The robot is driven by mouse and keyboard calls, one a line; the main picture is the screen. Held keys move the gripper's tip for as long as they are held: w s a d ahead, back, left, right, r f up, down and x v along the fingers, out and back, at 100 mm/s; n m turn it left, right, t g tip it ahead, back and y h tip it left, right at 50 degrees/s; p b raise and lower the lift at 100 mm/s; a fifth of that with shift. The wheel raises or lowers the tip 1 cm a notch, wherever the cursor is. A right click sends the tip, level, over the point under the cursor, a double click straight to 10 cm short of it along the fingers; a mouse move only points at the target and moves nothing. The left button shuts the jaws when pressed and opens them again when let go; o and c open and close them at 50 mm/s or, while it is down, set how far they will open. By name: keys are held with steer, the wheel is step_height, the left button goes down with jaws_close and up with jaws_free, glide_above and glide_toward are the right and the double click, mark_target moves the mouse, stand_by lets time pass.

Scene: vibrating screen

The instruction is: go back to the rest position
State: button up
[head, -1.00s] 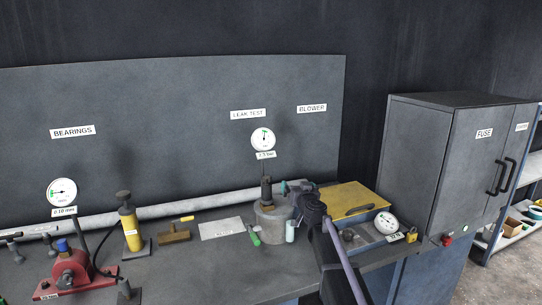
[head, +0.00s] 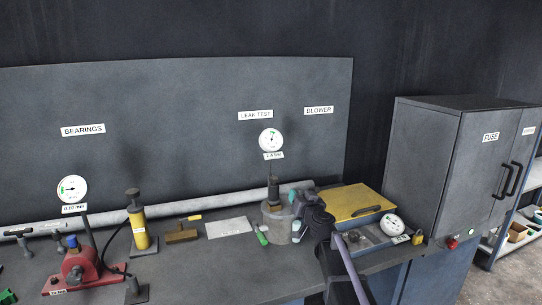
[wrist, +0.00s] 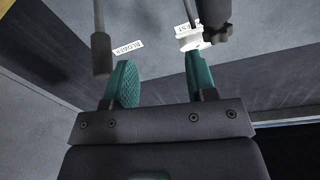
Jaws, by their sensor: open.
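My gripper (head: 300,192) is at the right side of the grey pot (head: 276,226) on the bench, with teal fingertips. In the wrist view my gripper (wrist: 162,82) has its two teal fingers well apart, with nothing between them. A dark cylinder with a knob (wrist: 216,14) shows just beyond the right finger. A grey rod with a dark end (wrist: 101,52) hangs beside the left finger. My arm hides part of the bench right of the pot.
A yellow-topped box (head: 352,202) and a round dial (head: 391,224) are right of my arm. The grey fuse cabinet (head: 425,150) stands further right. A yellow cylinder (head: 138,225) and a red device (head: 80,266) are on the left. The space above the bench is clear.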

steer(key=s+a+f+n+g+y, duration=0.1)
steer(key=s+a+f+g+y, duration=0.15)
steer(key=s+f+g, duration=0.55)
steer(key=s+a+f+n+g+y, duration=0.1)
steer(key=s+a+f+n+g, duration=0.2)
steer(key=s, duration=0.8)
steer(key=s+d+f+m+g+h, duration=0.1)
steer(key=s+d+f+g+h, duration=0.1)
steer(key=s, duration=0.4)
steer(key=s+d+f+m+g+h, duration=0.1)
steer(key=s+d+f+g+h, duration=0.1)
steer(key=s+d, duration=0.3)
steer(key=s+d+f+m+g+h, duration=0.2)
steer(key=s+d+h, duration=0.2)
steer(key=s, duration=0.4)
steer(key=shift+f, duration=0.2)
steer(key=shift+a, duration=0.1)
stand_by(2.2)
